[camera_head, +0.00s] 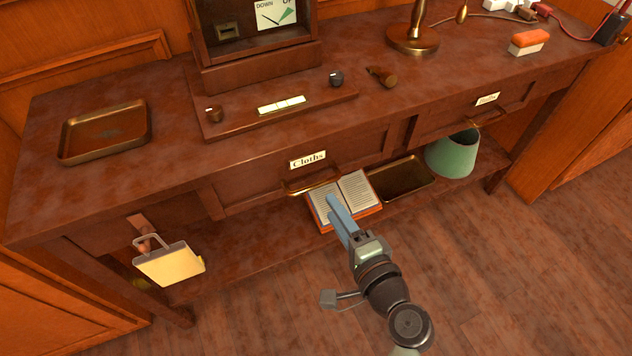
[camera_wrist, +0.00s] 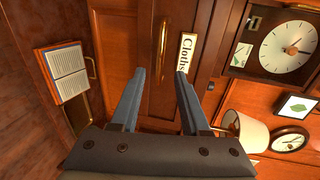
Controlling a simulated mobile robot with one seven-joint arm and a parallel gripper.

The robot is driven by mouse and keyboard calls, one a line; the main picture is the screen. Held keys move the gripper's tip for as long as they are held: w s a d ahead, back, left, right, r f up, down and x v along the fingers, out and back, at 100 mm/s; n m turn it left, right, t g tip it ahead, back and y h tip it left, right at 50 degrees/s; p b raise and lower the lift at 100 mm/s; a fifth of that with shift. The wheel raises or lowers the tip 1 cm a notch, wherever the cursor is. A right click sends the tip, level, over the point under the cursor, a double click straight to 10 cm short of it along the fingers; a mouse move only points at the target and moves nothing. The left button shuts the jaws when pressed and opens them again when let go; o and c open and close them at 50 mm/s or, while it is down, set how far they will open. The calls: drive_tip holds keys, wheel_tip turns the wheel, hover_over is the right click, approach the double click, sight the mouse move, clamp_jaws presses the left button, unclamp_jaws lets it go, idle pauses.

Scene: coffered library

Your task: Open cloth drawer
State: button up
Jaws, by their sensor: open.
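The cloth drawer (camera_head: 262,178) is in the middle of the table's front, under a white "Cloths" label (camera_head: 307,160). Its front looks flush with the table, so it appears shut. A brass bar handle (camera_head: 312,185) sits below the label. My gripper (camera_head: 334,205) has blue fingers and is open and empty, in front of and below the handle. In the wrist view, turned sideways, the fingers (camera_wrist: 160,74) point toward the drawer front. The handle (camera_wrist: 163,45) shows beyond the gap between them, near the label (camera_wrist: 186,52). No contact is visible.
An open book (camera_head: 357,188), a brass tray (camera_head: 402,178) and a green shade (camera_head: 453,154) are on the lower shelf. A second labelled drawer (camera_head: 450,118) is at right. A yellow-cream tag-like object (camera_head: 170,265) hangs at left. The floor in front is clear.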

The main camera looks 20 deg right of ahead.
sight(317, 183)
drive_tip(key=b+x, duration=0.1)
drive_tip(key=x, duration=0.8)
clamp_jaws()
drive_tip(key=shift+s, duration=0.1)
idle(1.1)
